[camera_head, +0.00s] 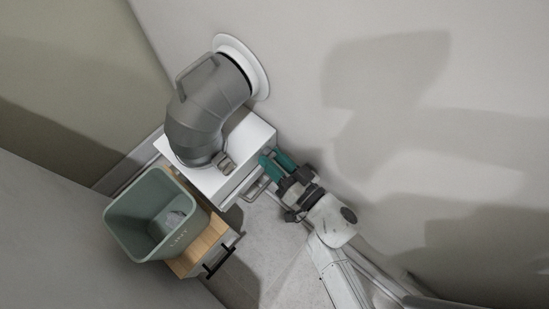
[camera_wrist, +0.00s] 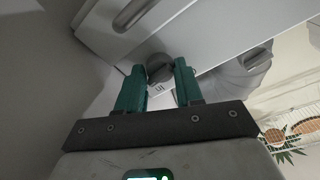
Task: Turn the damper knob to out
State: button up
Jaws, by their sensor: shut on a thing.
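The dark grey round damper knob (camera_wrist: 159,67) sits on the front of a white box, with a small dark mark beside it that I cannot read. My gripper (camera_head: 274,163) is at the right side of the white box (camera_head: 240,150) in the head view, which hides the knob there. In the wrist view the teal fingers of my gripper (camera_wrist: 158,75) stand on either side of the knob and are shut on it.
A grey duct elbow (camera_head: 205,105) rises from the white box to a wall flange (camera_head: 246,58). A metal handle (camera_wrist: 130,14) is close to my fingers. A green lint bin (camera_head: 125,215) stands over a wooden drawer unit (camera_head: 205,245). Bare wall is on the right.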

jog(key=shift+f+n+y, duration=0.1)
jog(key=shift+n+y, duration=0.2)
jog(key=shift+n, duration=3.7)
jog(key=o, duration=1)
jog(key=p+v, duration=0.2)
jog(key=v, duration=0.9)
jog(key=shift+c, duration=0.2)
